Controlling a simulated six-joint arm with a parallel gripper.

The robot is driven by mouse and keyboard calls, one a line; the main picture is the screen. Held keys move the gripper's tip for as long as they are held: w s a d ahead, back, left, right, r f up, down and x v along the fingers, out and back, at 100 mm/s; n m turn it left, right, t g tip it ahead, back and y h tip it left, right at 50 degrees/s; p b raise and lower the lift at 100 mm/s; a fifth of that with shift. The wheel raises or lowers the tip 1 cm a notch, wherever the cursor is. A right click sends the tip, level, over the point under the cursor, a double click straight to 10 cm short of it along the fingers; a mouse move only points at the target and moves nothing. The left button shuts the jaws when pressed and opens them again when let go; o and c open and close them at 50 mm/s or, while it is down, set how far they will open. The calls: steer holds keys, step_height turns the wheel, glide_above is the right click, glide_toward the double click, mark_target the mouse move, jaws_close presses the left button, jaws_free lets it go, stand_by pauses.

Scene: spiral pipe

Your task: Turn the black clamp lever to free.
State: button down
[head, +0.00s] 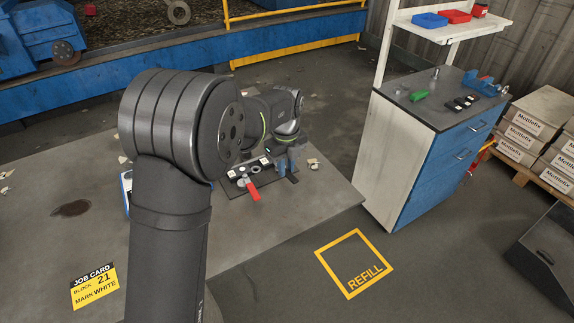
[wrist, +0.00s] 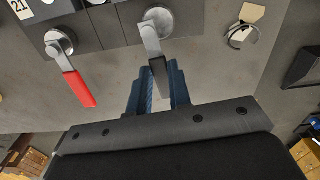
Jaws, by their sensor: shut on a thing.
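In the wrist view the black clamp lever (wrist: 158,66) has a grey metal arm on a round pivot, and its black handle points down the picture. My gripper (wrist: 162,75) has blue fingers, one on each side of the black handle, and is shut on it. The head view also shows my gripper (head: 286,163) at the lever, partly hidden by its own wrist. A second lever with a red handle (wrist: 79,89) sits to the left and angles down to the right. It also shows in the head view (head: 253,190).
Both levers sit on a dark block with a "21" label (wrist: 20,6). A job card (head: 95,287) lies on the grey table (head: 330,195). A blue-drawer cabinet (head: 440,165) stands to the right.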

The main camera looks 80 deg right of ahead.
stand_by(0.3)
steer(key=c, duration=1.3)
jaws_free()
step_height(320, 180, up, 18)
steer(key=shift+f, duration=0.25)
steer(key=shift+f, duration=0.15)
step_height(320, 180, down, 17)
steer(key=shift+f, duration=0.15)
steer(key=shift+f, duration=0.1)
steer(key=shift+s+d+n, duration=0.15)
steer(key=shift+d+n, duration=0.05)
steer(key=shift+n, duration=0.4)
steer(key=shift+s+d+n, duration=0.15)
steer(key=shift+d+n, duration=0.05)
steer(key=shift+n, duration=0.4)
stand_by(1.1)
